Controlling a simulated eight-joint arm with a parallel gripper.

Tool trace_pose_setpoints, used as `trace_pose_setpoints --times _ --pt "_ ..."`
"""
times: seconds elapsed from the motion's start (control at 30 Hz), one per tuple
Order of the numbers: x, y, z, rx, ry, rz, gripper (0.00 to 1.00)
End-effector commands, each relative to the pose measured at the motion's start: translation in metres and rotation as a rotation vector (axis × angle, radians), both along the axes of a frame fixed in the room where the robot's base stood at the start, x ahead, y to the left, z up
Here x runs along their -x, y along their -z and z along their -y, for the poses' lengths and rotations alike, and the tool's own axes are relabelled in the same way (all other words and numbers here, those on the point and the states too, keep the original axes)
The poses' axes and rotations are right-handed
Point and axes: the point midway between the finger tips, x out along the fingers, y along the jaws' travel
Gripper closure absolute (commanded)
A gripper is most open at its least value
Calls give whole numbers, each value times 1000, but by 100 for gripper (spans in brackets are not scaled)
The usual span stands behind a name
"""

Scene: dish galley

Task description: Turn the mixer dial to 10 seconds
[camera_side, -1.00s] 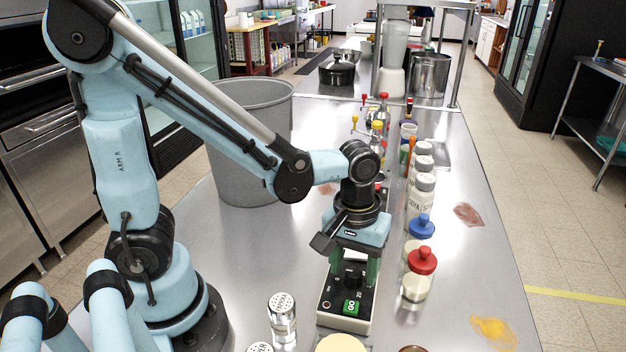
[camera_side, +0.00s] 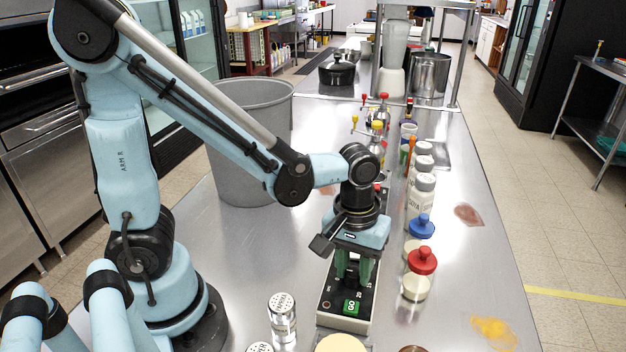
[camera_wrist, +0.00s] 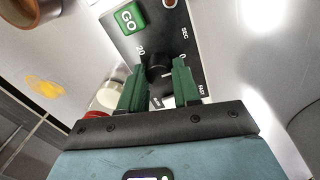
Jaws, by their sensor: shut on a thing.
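The mixer's control box (camera_side: 326,305) stands on the steel counter, with a black top panel and a green GO button (camera_side: 351,305). The GO button also shows in the wrist view (camera_wrist: 131,18). My gripper (camera_side: 355,270) points down over the panel. In the wrist view its green fingers (camera_wrist: 160,72) are shut on the black dial (camera_wrist: 158,66), one on each side. The marks 20, SEC, 0 and FAST show around the dial. The fingers hide part of the scale, and I cannot tell which mark the dial points to.
A metal shaker (camera_side: 282,318) stands left of the box. A red-lidded jar (camera_side: 420,262), a blue-lidded jar (camera_side: 421,227) and several white bottles stand close on the right. A grey bin (camera_side: 240,150) is behind. The counter's right side is mostly clear, with stains.

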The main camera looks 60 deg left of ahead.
Motion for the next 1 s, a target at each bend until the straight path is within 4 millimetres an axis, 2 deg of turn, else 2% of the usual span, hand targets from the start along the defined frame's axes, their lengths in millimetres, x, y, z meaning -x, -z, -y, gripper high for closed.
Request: trace_pose_setpoints --times 0.37,1.0 --pt "0 0 0 1 201 -2 99" --pt "-1 0 0 0 805 -1 99"
